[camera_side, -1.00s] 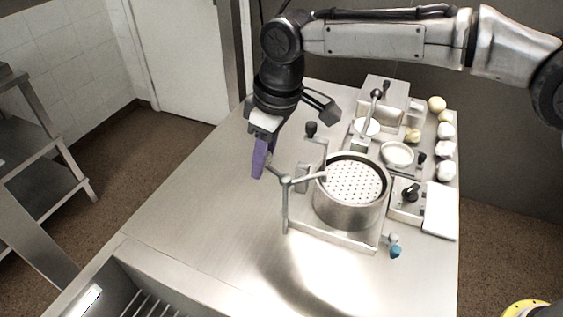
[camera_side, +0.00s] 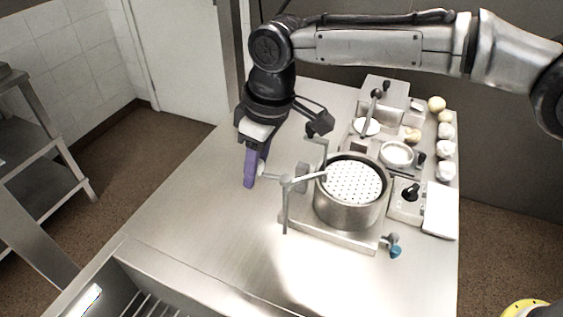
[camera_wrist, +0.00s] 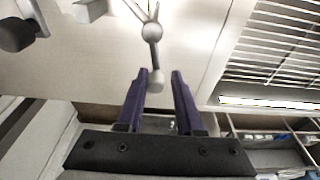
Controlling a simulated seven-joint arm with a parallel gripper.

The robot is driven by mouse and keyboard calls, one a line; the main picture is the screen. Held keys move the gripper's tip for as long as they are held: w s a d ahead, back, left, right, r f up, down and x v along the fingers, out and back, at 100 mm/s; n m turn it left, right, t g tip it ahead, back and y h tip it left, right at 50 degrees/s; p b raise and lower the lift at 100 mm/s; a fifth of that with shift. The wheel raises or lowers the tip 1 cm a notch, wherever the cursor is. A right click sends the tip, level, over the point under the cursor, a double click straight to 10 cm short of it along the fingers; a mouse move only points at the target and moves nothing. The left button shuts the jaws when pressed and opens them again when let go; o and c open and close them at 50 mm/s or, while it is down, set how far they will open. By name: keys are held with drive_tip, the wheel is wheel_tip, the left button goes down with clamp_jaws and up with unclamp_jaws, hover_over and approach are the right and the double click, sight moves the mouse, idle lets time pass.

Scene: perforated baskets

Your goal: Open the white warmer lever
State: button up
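A pale grey lever with several thin arms meeting at a hub (camera_side: 286,181) stands beside the round metal warmer pot (camera_side: 345,213). One arm reaches toward my gripper and ends in a rounded pale knob, seen in the wrist view (camera_wrist: 155,86). My gripper (camera_side: 250,184) has purple fingers and hangs above the table, left of the lever. In the wrist view the fingers (camera_wrist: 160,73) are apart, with the knob between their tips in the picture. No contact is clear. In the side view the fingers overlap, and the far one is mostly hidden.
A perforated basket (camera_side: 352,180) sits in the pot. A black-knobbed lever (camera_side: 376,94), a bowl (camera_side: 397,153), a white box (camera_side: 440,210) and several pale round items (camera_side: 446,149) stand behind and right. The table's left part (camera_side: 185,205) is clear.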

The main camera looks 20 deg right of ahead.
drive_tip(key=shift+s+a, duration=0.1)
drive_tip(key=shift+s, duration=0.05)
drive_tip(key=shift+s+a, duration=0.3)
drive_tip(key=shift+s, duration=0.3)
drive_tip(key=o, duration=0.4)
drive_tip(key=shift+c, duration=0.2)
wheel_tip(320, 180, up, 7)
idle(0.9)
idle(0.3)
